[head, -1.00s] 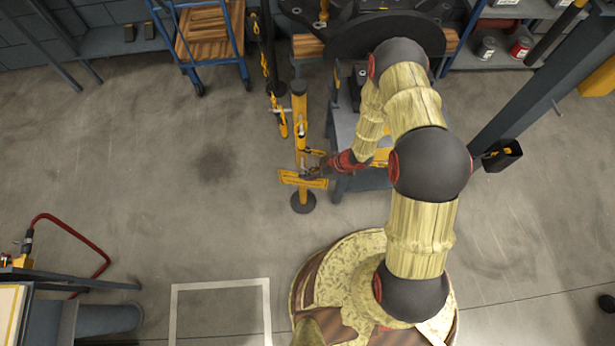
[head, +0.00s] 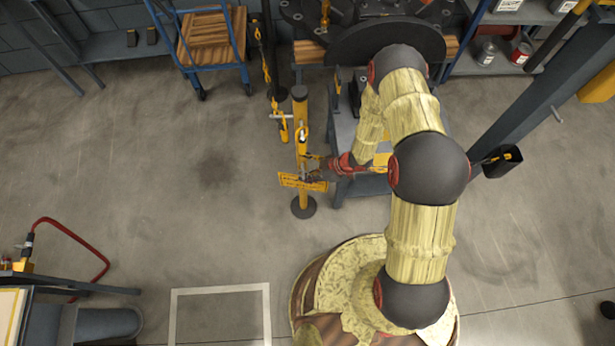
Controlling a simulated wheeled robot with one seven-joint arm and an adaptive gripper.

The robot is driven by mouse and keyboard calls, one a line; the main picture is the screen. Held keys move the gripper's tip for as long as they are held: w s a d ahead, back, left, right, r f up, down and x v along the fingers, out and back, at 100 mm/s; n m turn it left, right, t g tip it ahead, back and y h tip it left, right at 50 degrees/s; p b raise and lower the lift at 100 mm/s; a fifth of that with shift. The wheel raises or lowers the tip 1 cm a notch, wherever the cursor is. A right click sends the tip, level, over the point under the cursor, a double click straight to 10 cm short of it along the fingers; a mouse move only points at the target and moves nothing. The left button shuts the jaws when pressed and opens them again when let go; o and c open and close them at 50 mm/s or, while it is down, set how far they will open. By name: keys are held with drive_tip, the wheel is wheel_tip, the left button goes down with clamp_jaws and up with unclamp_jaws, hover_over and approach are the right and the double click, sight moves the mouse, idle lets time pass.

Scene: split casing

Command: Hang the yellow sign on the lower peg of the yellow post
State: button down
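The yellow sign (head: 292,180) is a flat plate with dark marks on its face, in the head view. It lies across the lower part of the yellow post (head: 301,98), tilted slightly down to the right. The post stands upright on a round dark base (head: 303,208). A grey peg (head: 281,116) sticks out to the left near the post's top. The lower peg is not clear behind the sign and gripper. My gripper (head: 310,169) reaches in from the right, at the sign's upper edge. Its fingers are too small to tell whether they grip the sign.
A grey bench (head: 345,190) stands close to the right of the post, under my arm. Yellow-and-black hanging pieces (head: 284,128) are left of the post's top. A blue cart (head: 212,45) stands at the back.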

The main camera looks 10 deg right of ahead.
drive_tip(key=shift+w+f, duration=0.3)
drive_tip(key=shift+w, duration=0.15)
drive_tip(key=shift+w+f, duration=0.15)
idle(0.6)
drive_tip(key=c, duration=2)
unclamp_jaws()
drive_tip(key=shift+o, duration=0.2)
drive_tip(key=v, duration=1.2)
